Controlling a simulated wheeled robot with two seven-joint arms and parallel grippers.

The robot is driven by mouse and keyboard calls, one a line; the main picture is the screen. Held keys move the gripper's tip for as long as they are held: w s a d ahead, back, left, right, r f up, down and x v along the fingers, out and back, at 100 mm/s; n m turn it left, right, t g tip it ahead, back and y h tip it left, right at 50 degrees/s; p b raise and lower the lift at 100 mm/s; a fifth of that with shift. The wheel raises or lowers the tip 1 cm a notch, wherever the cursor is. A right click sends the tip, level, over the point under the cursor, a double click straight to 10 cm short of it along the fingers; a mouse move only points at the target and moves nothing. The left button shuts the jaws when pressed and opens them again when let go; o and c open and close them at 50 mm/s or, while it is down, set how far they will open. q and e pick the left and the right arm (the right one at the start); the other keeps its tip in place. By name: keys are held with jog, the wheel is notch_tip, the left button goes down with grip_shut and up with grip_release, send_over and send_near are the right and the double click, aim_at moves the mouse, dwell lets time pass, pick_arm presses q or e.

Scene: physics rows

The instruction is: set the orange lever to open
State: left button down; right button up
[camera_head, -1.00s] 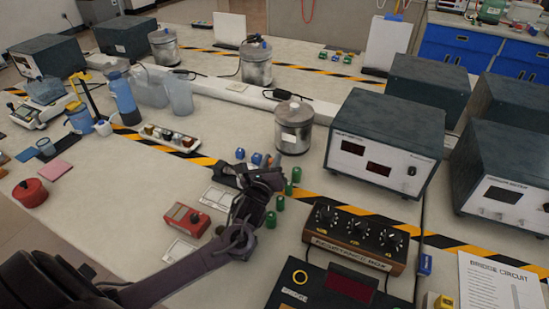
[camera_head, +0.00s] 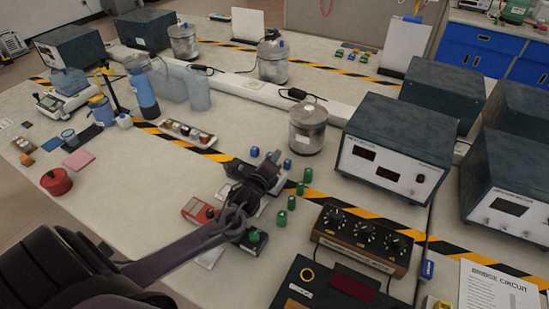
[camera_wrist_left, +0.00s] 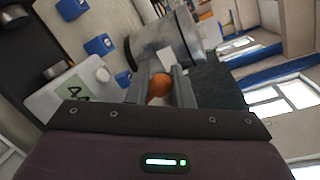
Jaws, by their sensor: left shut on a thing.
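In the left wrist view, the round orange lever knob (camera_wrist_left: 159,85) sits between the two fingers of my left gripper (camera_wrist_left: 158,88). The gripper is shut on it. A white plate with a dark printed mark (camera_wrist_left: 72,92) lies beside the fingers. In the head view, my left gripper (camera_head: 258,172) is at the middle of the bench, beside the green and blue terminals. The gripper and wrist hide the lever there, so its angle cannot be told. My right gripper is not in view.
A red-topped box (camera_head: 200,212) and a green-knobbed box (camera_head: 254,240) stand close to my left arm. Green terminals (camera_head: 281,218) and a resistance box (camera_head: 362,240) are to the right. A metal canister (camera_head: 307,130) stands behind.

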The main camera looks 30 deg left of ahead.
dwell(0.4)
pick_arm(q)
jog(key=c, duration=1.3)
grip_release()
jog(key=shift+s, duration=0.1)
jog(key=f+b+v, duration=0.1)
jog(key=v, duration=0.6)
jog(key=shift+s+r, duration=0.3)
jog(key=shift+r, duration=0.25)
